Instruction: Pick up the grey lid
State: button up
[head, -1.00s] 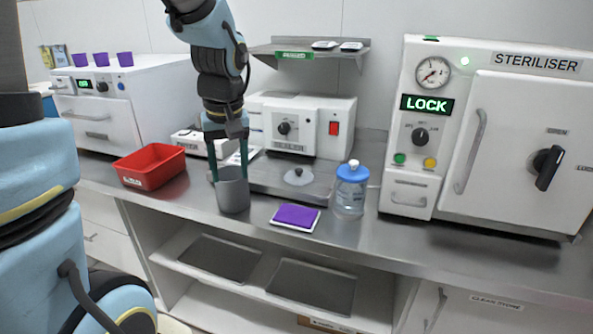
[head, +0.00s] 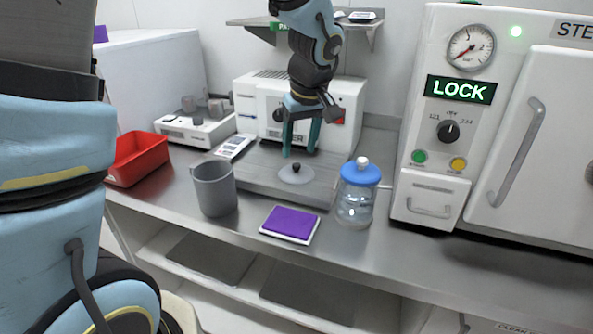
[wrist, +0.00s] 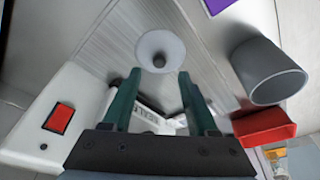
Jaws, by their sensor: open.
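The grey lid (head: 296,176) is a shallow disc with a dark round knob on top. It lies flat on a ribbed metal tray (head: 262,178) in front of the white machine. In the wrist view the lid (wrist: 150,44) shows ahead of the fingertips, with its knob at the centre. My gripper (head: 300,152) points down above the lid, with its two green fingers apart and nothing between them. The fingers also show in the wrist view (wrist: 160,88), and the lid lies beyond them, apart from them.
A grey cup (head: 214,190) stands left of the tray. A purple pad (head: 290,224) and a blue-topped clear jar (head: 355,205) stand in front and right. A red bin (head: 137,160) is at left, the steriliser (head: 412,160) at right. The white machine (head: 255,100) stands close behind.

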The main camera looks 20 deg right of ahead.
aim_at(296, 164)
jog(key=shift+p+x, duration=0.75)
jog(key=shift+x, duration=1.75)
jog(key=shift+d, duration=0.1)
grip_shut()
